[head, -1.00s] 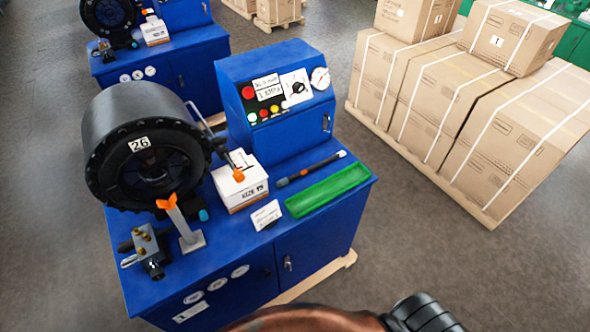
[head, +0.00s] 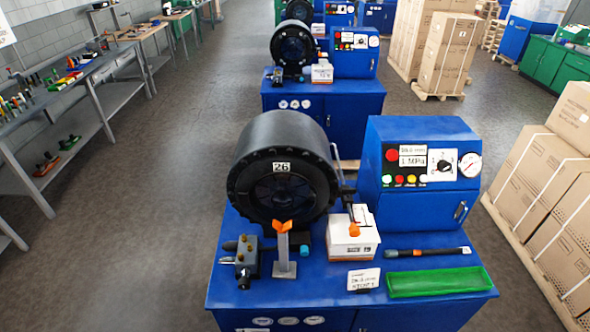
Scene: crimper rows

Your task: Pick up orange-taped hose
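The orange-taped hose (head: 428,252) is a short black hose with an orange band near its left end. It lies flat on the blue machine's top (head: 340,306), behind the green tray and in front of the control box. Nothing covers it. Neither of my grippers is in the head view.
A green tray (head: 440,282), a white card (head: 363,279) and a white box (head: 352,240) lie near the hose. The black crimper head 26 (head: 282,180) and an orange-tipped stand (head: 283,250) are to the left. Cartons (head: 560,190) stand right; grey floor is open left.

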